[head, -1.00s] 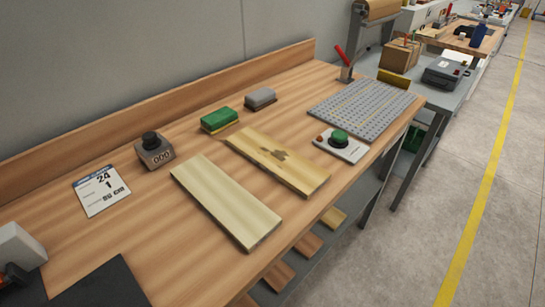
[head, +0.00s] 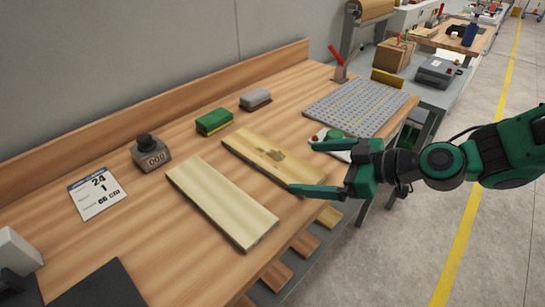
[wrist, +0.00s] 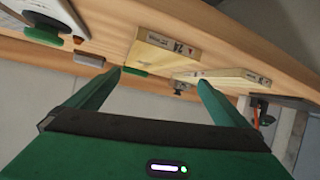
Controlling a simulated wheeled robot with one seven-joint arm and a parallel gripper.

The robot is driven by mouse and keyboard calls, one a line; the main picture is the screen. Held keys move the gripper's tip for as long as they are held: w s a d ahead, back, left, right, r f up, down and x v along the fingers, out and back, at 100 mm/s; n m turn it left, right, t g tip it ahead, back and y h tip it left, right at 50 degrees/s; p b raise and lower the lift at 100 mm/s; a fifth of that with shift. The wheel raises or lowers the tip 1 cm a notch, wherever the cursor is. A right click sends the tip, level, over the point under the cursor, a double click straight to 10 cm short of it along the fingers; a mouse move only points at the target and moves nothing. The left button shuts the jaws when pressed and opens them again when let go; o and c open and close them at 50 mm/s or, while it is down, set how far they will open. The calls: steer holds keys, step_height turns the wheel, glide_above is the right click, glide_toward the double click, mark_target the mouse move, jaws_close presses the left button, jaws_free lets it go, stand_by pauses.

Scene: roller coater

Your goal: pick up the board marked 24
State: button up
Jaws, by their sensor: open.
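Two flat boards lie side by side on the wooden bench. The pale board (head: 222,202) is on the left. The yellower board (head: 272,160) with a dark patch is to its right. In the wrist view, the yellower board (wrist: 160,52) and the pale board (wrist: 225,75) each show a printed end label; the numbers are too small to read surely. The head view shows no number on either board. My gripper (head: 303,167) is open and empty, its fingers pointing at the yellower board's front end. In the wrist view, my gripper (wrist: 159,78) has its fingertips apart below the boards.
A grey perforated plate (head: 362,105) lies beyond.

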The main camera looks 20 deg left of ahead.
mark_target(272, 155)
steer(key=shift+w+f+m+t+y, duration=0.15)
steer(key=shift+w+f+m+y, duration=0.1)
steer(key=shift+w+m+y, duration=0.25)
steer(key=shift+w+f+m+t+y, duration=0.2)
steer(key=shift+w+f+y, duration=0.1)
steer(key=shift+w, duration=0.4)
steer(key=x, duration=1)
steer(key=shift+w+a, duration=0.3)
steer(key=c, duration=1.3)
